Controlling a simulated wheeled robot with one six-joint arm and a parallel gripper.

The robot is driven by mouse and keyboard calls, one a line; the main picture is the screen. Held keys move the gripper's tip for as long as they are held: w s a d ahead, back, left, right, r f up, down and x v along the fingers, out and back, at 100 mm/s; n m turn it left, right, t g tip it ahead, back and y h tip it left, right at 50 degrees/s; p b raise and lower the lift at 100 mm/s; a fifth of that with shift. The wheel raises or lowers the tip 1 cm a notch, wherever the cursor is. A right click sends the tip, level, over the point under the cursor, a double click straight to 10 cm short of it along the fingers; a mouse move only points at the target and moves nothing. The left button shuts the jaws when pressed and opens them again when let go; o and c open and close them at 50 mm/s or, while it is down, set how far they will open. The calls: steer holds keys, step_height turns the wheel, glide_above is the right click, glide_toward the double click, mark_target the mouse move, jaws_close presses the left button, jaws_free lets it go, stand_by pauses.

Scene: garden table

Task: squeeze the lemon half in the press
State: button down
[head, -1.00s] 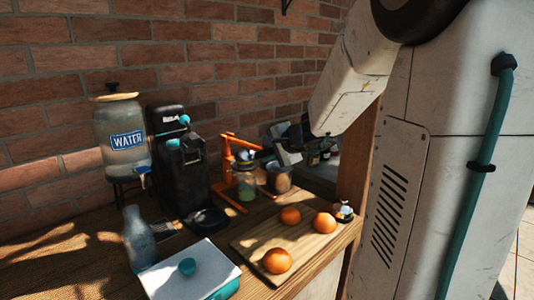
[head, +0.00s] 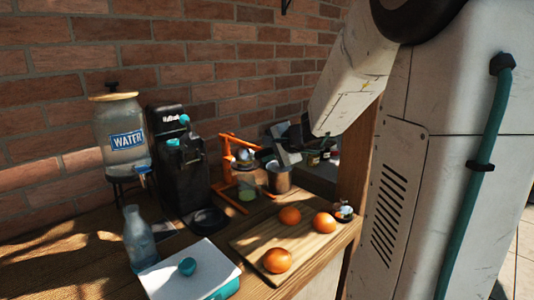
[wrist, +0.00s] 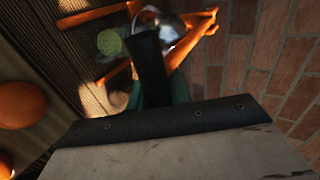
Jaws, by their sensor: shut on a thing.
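The orange press (head: 227,160) stands on the table near the wall, with its lever reaching right toward my gripper (head: 268,156). In the wrist view the orange press frame (wrist: 112,14) and its shiny metal cup (wrist: 165,27) show beyond my gripper (wrist: 148,45). My gripper appears shut on the end of the press lever, though its dark finger hides the contact. A pale green round thing (wrist: 109,42) sits low in the press frame. I cannot make out the lemon half; it may be hidden inside the press.
A metal cup (head: 279,180) stands just right of the press. A black machine (head: 180,165) and a water dispenser (head: 122,145) stand to the left. A cutting board (head: 245,243) with oranges (head: 277,260), a bottle (head: 139,240) and a white-topped box (head: 170,275) are in front.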

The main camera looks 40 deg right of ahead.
steer(key=shift+f, duration=0.1)
steer(key=c, duration=1.3)
jaws_free()
